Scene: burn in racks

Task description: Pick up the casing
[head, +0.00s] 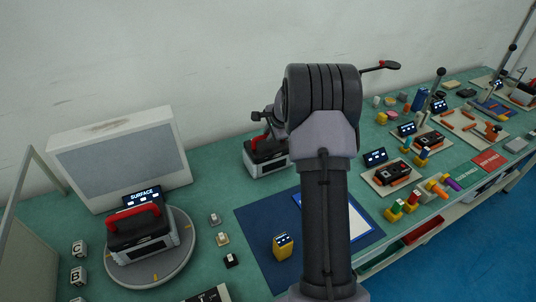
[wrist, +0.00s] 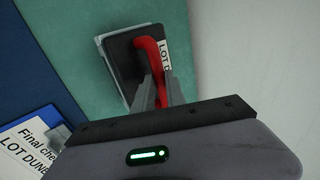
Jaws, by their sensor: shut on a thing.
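A dark casing with a red handle and a light lower edge (head: 268,165) is at the back of the green bench, partly hidden behind my arm. In the wrist view the same casing (wrist: 122,56) shows its dark top, a red handle and a white label starting "LOT D". My gripper (wrist: 156,90) is shut on the red handle. I cannot tell whether the casing touches the bench. A second casing (head: 142,240) with a red handle sits on a round grey turntable (head: 178,262) at the left, by a "SURFACE" sign.
A pale panel box (head: 115,155) stands behind the turntable. A dark blue mat (head: 255,222) carries a yellow block (head: 283,248). Small lettered blocks (head: 79,248) lie at the left. Several stations with dark devices, levers and coloured parts fill the right of the bench.

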